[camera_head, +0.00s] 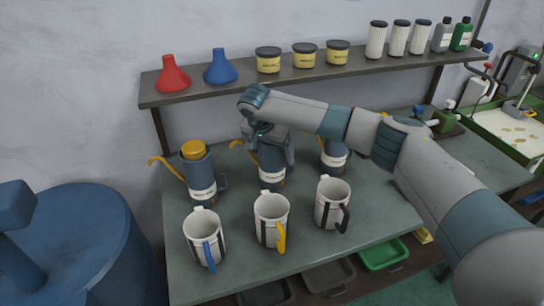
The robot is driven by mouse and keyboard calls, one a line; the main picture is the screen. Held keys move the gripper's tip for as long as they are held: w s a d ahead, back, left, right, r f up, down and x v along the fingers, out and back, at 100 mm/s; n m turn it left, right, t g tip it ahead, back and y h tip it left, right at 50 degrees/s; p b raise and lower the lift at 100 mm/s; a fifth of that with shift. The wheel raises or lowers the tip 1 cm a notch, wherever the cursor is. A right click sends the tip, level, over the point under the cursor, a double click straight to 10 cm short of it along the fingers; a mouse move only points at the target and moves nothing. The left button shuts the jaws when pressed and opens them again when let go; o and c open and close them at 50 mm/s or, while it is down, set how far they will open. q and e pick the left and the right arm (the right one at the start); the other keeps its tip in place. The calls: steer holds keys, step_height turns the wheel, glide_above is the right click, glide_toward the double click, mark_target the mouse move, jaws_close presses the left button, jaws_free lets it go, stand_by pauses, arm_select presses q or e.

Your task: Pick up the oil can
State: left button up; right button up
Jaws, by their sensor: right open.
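Three oil cans with dark blue-grey bodies, white labels and thin yellow spouts stand in a row on the table. The left oil can (200,177) has a yellow cap and is fully in view. My right gripper (273,152) is open and points down at the middle oil can (271,177), its fingers around or just in front of the can's top, which they hide. I cannot tell whether they touch it. The right oil can (334,157) stands partly behind my right arm. My left gripper is not in view.
Three white jugs (204,240) with coloured handles stand along the table (235,270) in front of the cans. A shelf (200,92) above holds funnels, yellow-labelled tins, filters and bottles. A blue drum (75,235) stands left. Bins, including a green one (383,254), sit below the table.

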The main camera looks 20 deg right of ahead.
steer(key=shift+w+d+f, duration=0.1)
steer(key=shift+w+f, duration=0.05)
steer(key=shift+f, duration=0.25)
steer(key=c, duration=1.6)
steer(key=shift+o, duration=0.2)
steer(key=shift+r, duration=0.1)
